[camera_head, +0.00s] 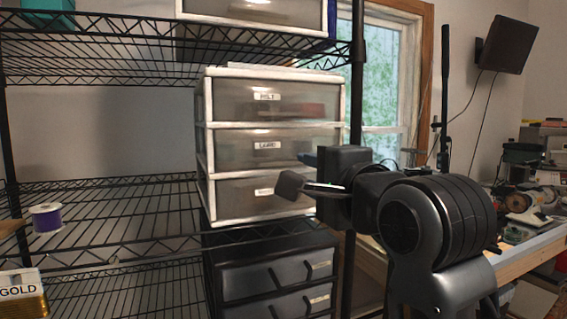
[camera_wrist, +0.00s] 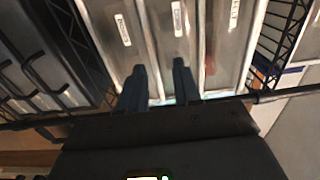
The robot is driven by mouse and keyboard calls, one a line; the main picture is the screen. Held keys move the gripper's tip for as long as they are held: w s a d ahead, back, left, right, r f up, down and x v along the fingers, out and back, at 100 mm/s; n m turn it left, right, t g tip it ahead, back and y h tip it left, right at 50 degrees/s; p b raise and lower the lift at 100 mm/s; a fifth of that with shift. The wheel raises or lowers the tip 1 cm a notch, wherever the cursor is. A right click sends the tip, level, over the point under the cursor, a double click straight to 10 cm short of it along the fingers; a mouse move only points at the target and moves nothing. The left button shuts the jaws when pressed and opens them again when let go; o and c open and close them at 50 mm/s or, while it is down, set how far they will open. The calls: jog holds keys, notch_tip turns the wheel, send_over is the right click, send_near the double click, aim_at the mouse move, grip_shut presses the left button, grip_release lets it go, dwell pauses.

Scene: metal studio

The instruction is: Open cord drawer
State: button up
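A white-framed unit of three translucent drawers stands on the wire shelf, and all its drawers look closed. The middle drawer (camera_head: 235,151) has a white label that seems to read CORD; it also shows in the wrist view (camera_wrist: 165,45). My gripper (camera_head: 300,172) is in front of the unit's right side, around the height of the middle and bottom drawers. In the wrist view, my gripper (camera_wrist: 158,74) has two dark fingers apart with nothing between them. The fingers partly cover the drawer fronts; contact cannot be told.
The top drawer (camera_head: 230,101) and bottom drawer (camera_head: 235,199) adjoin it. A black shelf post (camera_head: 357,75) stands just right of the unit. Dark drawers with handles (camera_head: 277,274) sit below. A purple spool (camera_head: 47,217) is on the shelf at left. A cluttered bench (camera_head: 530,240) is at right.

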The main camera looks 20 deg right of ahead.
aim_at(288, 164)
jog(key=w, duration=0.7)
jog(key=shift+w+p, duration=0.35)
jog(key=shift+p, duration=0.05)
grip_shut()
dwell(1.1)
